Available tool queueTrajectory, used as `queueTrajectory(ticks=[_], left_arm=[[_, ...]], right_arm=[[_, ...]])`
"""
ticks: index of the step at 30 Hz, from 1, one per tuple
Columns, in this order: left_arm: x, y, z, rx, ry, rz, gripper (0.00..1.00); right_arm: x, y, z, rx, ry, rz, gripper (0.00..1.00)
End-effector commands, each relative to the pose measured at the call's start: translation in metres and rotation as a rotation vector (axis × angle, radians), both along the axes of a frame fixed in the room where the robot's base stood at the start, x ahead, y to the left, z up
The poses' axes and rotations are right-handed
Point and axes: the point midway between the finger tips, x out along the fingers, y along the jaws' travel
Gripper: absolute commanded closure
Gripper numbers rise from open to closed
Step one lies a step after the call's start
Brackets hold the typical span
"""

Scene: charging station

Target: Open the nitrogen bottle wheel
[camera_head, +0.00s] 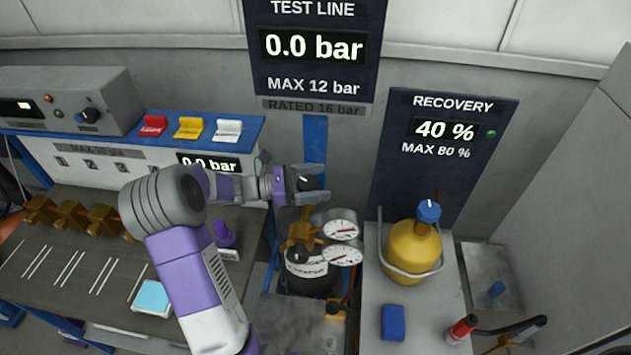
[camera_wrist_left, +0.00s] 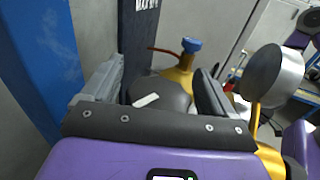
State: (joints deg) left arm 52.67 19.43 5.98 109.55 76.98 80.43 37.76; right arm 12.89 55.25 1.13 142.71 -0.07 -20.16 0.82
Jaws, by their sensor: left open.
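The nitrogen bottle (camera_head: 309,284) is a dark cylinder with a white label, standing below my left gripper in the head view. A brass regulator (camera_head: 301,230) with two round white gauges (camera_head: 341,230) sits on top of it. The black wheel (camera_head: 308,183) with a white mark shows between the fingers of my left gripper (camera_head: 317,183). In the left wrist view the dark wheel (camera_wrist_left: 165,92) lies between the two open fingers (camera_wrist_left: 158,92), its white mark facing the camera. The fingers are apart and I cannot tell whether they touch it. My right gripper is not in view.
A yellow recovery cylinder (camera_head: 411,256) with a blue knob stands right of the bottle. A bench (camera_head: 75,270) with brass manifold parts (camera_head: 85,216) is at the left. Red, yellow and white switches (camera_head: 189,127) and display panels (camera_head: 437,140) are behind.

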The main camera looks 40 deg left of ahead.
Motion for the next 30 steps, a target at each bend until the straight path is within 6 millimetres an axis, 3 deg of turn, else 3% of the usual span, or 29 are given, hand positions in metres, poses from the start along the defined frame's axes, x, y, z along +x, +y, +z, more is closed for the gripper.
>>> queueTrajectory(ticks=[1,11,20,30], left_arm=[[-0.0001,-0.0001,-0.0001,0.000,0.000,0.000,0.14],[-0.0001,0.0001,0.0000,0.000,0.000,0.000,0.64],[0.0001,0.0003,0.0004,0.000,0.001,0.049,0.64],[0.0021,0.0029,-0.0001,0.000,0.000,0.264,0.64]], right_arm=[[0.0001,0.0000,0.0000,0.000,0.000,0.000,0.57],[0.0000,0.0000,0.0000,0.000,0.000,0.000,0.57],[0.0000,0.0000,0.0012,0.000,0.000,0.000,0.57],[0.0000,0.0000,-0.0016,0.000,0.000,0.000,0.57]])
